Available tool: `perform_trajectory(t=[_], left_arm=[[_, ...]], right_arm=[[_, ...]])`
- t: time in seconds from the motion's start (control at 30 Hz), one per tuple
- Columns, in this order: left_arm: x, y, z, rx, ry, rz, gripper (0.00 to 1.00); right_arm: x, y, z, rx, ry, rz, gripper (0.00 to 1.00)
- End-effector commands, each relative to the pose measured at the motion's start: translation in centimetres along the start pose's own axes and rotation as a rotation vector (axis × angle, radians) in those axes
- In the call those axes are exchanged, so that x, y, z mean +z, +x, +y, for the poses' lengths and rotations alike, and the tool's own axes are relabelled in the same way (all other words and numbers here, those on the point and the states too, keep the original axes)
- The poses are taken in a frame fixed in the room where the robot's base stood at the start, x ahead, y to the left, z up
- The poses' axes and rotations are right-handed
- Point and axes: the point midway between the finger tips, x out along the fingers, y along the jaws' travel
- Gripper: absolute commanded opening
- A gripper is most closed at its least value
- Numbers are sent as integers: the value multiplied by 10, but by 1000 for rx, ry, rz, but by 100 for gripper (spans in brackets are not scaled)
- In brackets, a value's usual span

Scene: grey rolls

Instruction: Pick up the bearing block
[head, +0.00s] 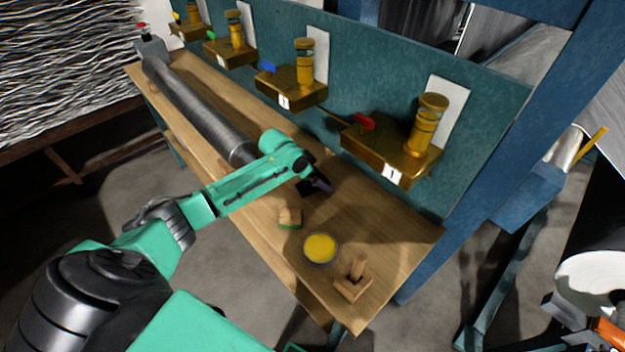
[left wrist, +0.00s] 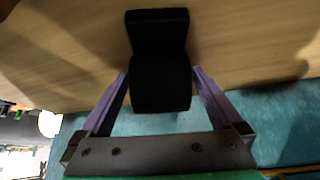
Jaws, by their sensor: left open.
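A black block, which I take to be the bearing block (left wrist: 158,32), sits on the wooden bench in the left wrist view, with a flat part and a thicker rounded part. In the head view it is a small dark shape (head: 306,187), partly hidden by my arm. My left gripper (left wrist: 160,72) is open, with its purple fingers on either side of the block's near part. I see small gaps, but cannot tell whether a finger touches it. In the head view the left gripper (head: 319,184) is just above the bench. My right gripper is not in view.
A long grey roll (head: 198,108) lies along the bench (head: 400,235). A green-based wooden block (head: 290,216), a round yellow-filled tin (head: 320,248) and a wooden piece with an upright peg (head: 352,283) stand nearer. Brass fixtures (head: 393,150) line the teal back panel (head: 480,100).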

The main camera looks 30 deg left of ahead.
Motion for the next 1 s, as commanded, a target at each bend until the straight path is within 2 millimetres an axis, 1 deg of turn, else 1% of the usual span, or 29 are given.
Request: perform_trajectory(t=[0.07, 0.17, 0.2, 0.27, 0.3, 0.33, 0.67, 0.77, 0.87, 0.97, 1.0], left_arm=[[0, 0, 0, 0, 0, 0, 100], [0, 0, 0, 0, 0, 0, 65], [0, 0, 0, 0, 0, 0, 50], [0, 0, 0, 0, 0, 0, 27], [0, 0, 0, 0, -1, 0, 12], [0, -1, 0, 0, -1, 0, 0], [-2, -2, -1, -1, 0, 3, 0], [-4, -6, -1, -2, 1, 4, 0], [-11, -15, -1, -2, 1, 5, 0], [-22, -33, -2, -4, 3, 8, 0], [-28, -42, -2, -4, 3, 8, 0]], right_arm=[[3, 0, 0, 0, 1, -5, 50], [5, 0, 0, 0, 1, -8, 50], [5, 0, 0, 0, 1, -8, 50], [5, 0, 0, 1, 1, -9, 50], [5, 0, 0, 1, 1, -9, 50], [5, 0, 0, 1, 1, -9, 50], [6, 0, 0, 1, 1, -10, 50], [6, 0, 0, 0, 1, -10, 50], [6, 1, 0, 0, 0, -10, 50], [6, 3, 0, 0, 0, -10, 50], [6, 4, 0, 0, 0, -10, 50]])
